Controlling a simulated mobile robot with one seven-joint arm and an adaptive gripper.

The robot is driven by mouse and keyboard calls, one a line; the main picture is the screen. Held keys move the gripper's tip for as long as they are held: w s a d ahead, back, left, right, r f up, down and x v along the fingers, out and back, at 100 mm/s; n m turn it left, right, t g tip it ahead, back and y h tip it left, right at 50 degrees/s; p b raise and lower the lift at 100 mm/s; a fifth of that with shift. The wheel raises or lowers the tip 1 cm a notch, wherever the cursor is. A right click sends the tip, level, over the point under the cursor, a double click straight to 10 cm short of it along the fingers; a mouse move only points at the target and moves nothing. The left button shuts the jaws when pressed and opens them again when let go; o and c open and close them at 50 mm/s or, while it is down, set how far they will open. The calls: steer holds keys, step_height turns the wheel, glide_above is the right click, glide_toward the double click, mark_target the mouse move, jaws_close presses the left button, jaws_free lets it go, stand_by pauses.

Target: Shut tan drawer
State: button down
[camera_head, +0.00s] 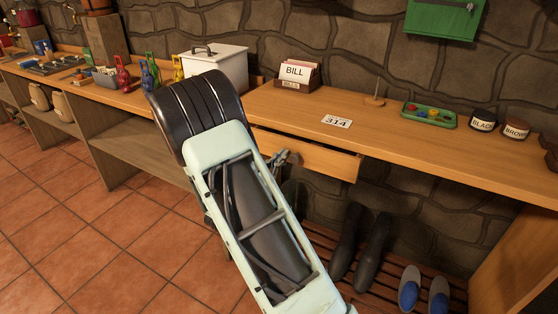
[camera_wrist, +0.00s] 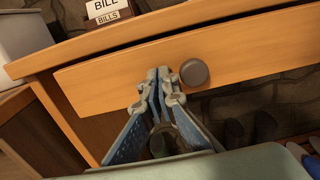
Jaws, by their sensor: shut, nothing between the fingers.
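The tan drawer (camera_head: 325,159) sits under the bench top and stands partly open, its front out from the bench edge, with a dark gap above it. Its front (camera_wrist: 240,55) fills the middle of the wrist view and bears a round brown knob (camera_wrist: 194,73). My gripper (camera_wrist: 159,77) is shut and empty, its fingertips at the drawer front just left of the knob. I cannot tell whether they touch the wood. In the head view my gripper (camera_head: 292,157) shows small by the drawer, and my arm hides the drawer's left part.
The bench top (camera_head: 390,135) carries a bill box (camera_head: 297,76), a 314 card (camera_head: 337,121), a green tray (camera_head: 429,115) and two jars. Dark boots (camera_head: 345,240) and blue slippers (camera_head: 409,289) stand on a slatted rack below. Tiled floor lies open at left.

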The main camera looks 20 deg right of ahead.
mark_target(288, 148)
steer(key=x, duration=0.4)
steer(key=shift+w+d, duration=0.15)
steer(key=shift+r, duration=0.1)
